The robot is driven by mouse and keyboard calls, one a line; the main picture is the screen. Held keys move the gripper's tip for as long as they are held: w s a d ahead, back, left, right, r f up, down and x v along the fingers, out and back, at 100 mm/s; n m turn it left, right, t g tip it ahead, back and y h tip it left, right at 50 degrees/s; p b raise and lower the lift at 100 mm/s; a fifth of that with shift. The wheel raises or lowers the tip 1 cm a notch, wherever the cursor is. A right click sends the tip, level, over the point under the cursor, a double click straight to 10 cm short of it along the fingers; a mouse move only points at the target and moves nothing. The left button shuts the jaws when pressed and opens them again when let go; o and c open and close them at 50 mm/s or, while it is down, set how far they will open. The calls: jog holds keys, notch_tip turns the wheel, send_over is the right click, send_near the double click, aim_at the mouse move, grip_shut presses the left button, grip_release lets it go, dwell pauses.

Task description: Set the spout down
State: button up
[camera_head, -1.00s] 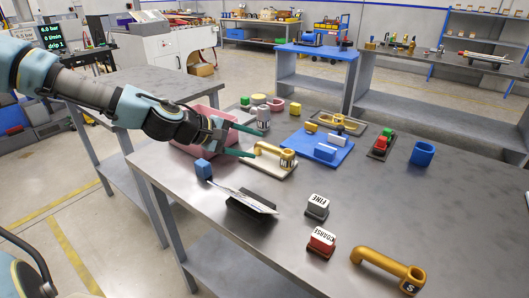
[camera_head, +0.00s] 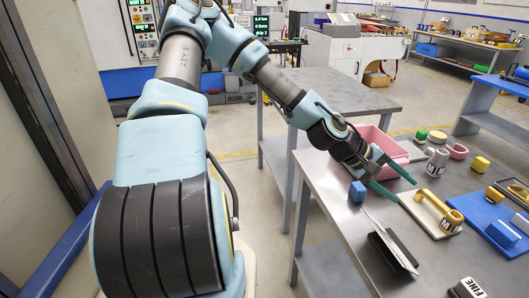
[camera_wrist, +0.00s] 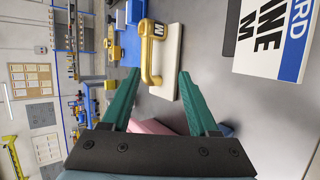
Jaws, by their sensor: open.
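The yellow spout (camera_head: 437,203), marked M, rests on a cream board (camera_head: 415,209) on the grey table. Its round collar is at one end and its bent arm reaches toward my gripper. My gripper (camera_head: 407,192) is open, its two green fingers pointing at the spout's near end. In the wrist view the spout (camera_wrist: 147,60) shows ahead of my gripper (camera_wrist: 158,74), its bent end between the fingertips in the picture. Neither finger visibly presses on it. The cream board (camera_wrist: 172,62) lies under the spout.
A pink bin (camera_head: 389,143) stands behind my gripper. A small blue block (camera_head: 357,191) and a black stand with a card (camera_head: 391,249) are in front. A blue plate with blocks (camera_head: 482,213) lies right of the spout. A FINE block (camera_head: 467,289) sits at the lower right.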

jog(key=a+f+y, duration=0.1)
jog(key=a, duration=0.2)
jog(key=a+f+m+y, duration=0.1)
jog(key=a+f+y, duration=0.1)
jog(key=a, duration=0.2)
jog(key=w+a+f+m+y, duration=0.1)
jog(key=a+f, duration=0.1)
jog(key=a, duration=0.2)
jog(key=shift+a+f+t+y, duration=0.1)
jog(key=shift+f+t+y, duration=0.05)
jog(key=shift+t+y, duration=0.2)
jog(key=a+r+t+y, duration=0.1)
jog(key=a+r+y, duration=0.2)
jog(key=a, duration=1)
jog(key=w+a+r+t+y, duration=0.1)
jog(key=a+r+t+y, duration=0.1)
jog(key=a+r, duration=0.7)
jog(key=a+y, duration=0.1)
jog(key=a, duration=0.3)
jog(key=shift+w+a, duration=0.25)
jog(key=shift+w, duration=0.05)
